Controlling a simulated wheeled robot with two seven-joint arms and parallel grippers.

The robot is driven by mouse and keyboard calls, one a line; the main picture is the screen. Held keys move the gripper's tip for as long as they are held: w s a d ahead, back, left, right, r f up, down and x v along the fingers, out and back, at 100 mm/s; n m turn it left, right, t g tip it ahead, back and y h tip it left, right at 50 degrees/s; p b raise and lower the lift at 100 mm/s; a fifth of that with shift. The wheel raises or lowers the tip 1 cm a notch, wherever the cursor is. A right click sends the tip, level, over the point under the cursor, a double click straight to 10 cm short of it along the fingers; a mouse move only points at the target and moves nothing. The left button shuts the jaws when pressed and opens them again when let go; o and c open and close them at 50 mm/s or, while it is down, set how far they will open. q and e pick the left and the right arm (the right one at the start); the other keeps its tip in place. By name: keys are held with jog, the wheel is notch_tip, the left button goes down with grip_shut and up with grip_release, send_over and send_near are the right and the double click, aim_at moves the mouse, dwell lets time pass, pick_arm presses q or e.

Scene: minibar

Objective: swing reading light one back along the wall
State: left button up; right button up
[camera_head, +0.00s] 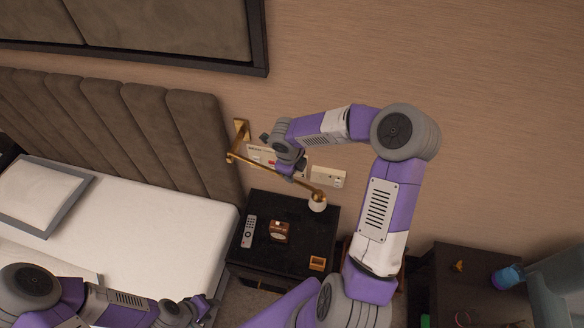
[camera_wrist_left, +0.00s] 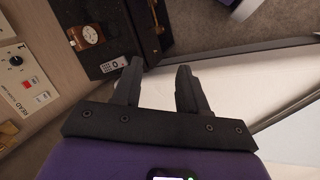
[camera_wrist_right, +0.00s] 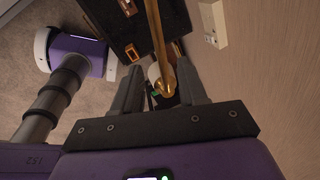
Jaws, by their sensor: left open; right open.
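The brass reading light (camera_head: 272,170) is fixed to the wall above the black nightstand. Its wall mount (camera_head: 241,130) is beside the headboard. Its jointed arm reaches right and out from the wall, ending in a white head (camera_head: 318,204) over the nightstand. My right gripper (camera_head: 290,172) is at the light's arm, open. In the right wrist view the brass rod (camera_wrist_right: 156,35) passes down between or just beyond the open fingers; contact cannot be told. My left gripper (camera_head: 207,306) is low over the bed's edge; its open, empty fingers show in the left wrist view (camera_wrist_left: 157,78).
The nightstand (camera_head: 262,215) holds a remote (camera_head: 249,231), a wooden clock (camera_head: 279,231) and a small box (camera_head: 317,263). Wall switch panels (camera_head: 328,177) sit behind the light. The bed (camera_head: 150,220) lies left, a dark table (camera_head: 480,265) right.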

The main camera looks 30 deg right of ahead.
jog(key=shift+s+a+r, duration=0.1)
jog(key=shift+a+r, duration=0.1)
jog(key=shift+r, duration=0.75)
